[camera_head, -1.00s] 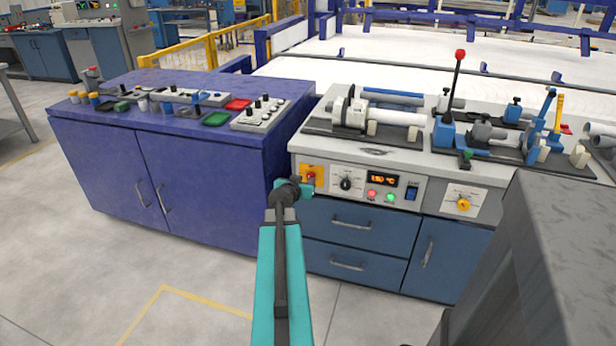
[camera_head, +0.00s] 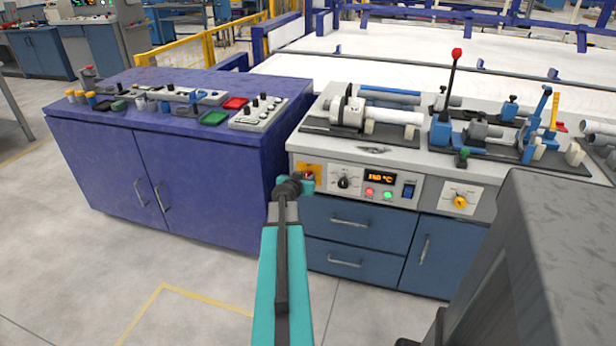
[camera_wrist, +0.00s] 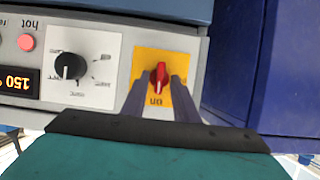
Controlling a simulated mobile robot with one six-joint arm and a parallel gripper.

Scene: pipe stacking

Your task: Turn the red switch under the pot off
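The red switch (camera_wrist: 160,76) sits on a yellow plate (camera_wrist: 143,60) at the front of the workbench, with "ON" lettered beside it, upside down in the wrist view. Its knob lies upright in that view, in line with the lettering. My gripper (camera_wrist: 157,82) is open, with one dark finger on each side of the knob and yellow plate showing between. In the head view my gripper (camera_head: 308,184) is at the panel, and the yellow plate (camera_head: 306,167) and red switch (camera_head: 309,175) show just above it, partly covered. No pot is recognisable.
To the switch's right are a black dial (camera_head: 344,182), a temperature display (camera_head: 381,178), lit buttons (camera_head: 370,192) and a yellow knob (camera_head: 460,201). A purple cabinet (camera_head: 200,185) stands close on the left. Drawers (camera_head: 345,240) lie below the panel.

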